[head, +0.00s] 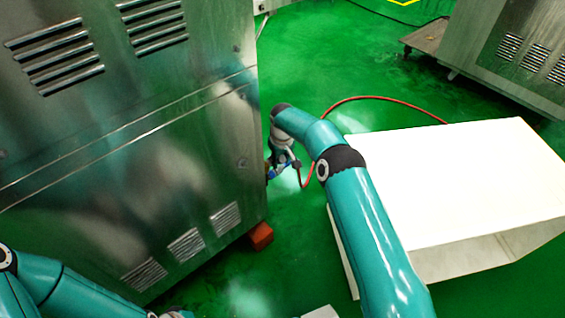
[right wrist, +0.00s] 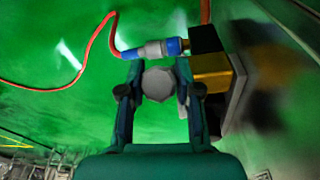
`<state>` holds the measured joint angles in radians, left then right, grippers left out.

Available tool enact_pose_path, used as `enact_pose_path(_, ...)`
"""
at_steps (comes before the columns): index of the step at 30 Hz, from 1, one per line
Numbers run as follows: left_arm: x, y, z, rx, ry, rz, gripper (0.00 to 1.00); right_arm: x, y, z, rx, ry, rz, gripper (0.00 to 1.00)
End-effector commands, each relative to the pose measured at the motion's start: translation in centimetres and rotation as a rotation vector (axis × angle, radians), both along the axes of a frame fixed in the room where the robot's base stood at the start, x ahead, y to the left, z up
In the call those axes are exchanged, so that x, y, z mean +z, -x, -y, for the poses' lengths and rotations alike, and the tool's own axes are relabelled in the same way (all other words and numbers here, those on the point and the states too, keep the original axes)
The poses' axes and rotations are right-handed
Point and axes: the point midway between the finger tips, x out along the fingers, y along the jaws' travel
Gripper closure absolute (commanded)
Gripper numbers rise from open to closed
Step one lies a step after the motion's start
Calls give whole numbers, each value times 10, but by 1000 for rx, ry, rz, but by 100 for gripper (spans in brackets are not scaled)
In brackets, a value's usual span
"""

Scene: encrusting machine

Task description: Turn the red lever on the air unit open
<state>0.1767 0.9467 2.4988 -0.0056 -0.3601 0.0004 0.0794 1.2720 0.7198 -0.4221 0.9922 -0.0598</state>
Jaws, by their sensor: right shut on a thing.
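The air unit (right wrist: 211,72) shows at the machine's side in the right wrist view as a yellow and black block. A blue and grey hose fitting (right wrist: 160,48) sticks out from it. My right gripper (right wrist: 159,66) has its two fingers on either side of a grey eight-sided part (right wrist: 158,84) and is shut on it, just below the fitting in the picture. No red lever can be made out, and I cannot tell whether the grey part belongs to it. In the head view, my right gripper (head: 281,162) is small beside the machine's edge. My left gripper is out of view.
The steel machine (head: 130,150) fills the left of the head view. A red hose (head: 372,98) runs from the air unit across the green floor. A white box-like table (head: 455,185) stands right of my right arm. Another steel cabinet (head: 510,50) is at the back right.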

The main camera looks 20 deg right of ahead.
Motion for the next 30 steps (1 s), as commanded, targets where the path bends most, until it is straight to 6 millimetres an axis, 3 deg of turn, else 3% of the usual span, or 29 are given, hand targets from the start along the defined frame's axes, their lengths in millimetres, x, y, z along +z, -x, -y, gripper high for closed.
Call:
enact_pose_path(10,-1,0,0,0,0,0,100,2,-2,1,-2,3,0,100)
enact_pose_path(11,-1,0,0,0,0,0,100,3,-2,1,-2,3,0,65)
enact_pose_path(15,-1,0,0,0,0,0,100,2,-1,1,-2,2,-2,42)
enact_pose_path(25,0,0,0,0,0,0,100,3,-1,0,-1,1,-4,40)
enact_pose_path(30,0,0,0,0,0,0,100,15,1,0,-1,1,-3,40)
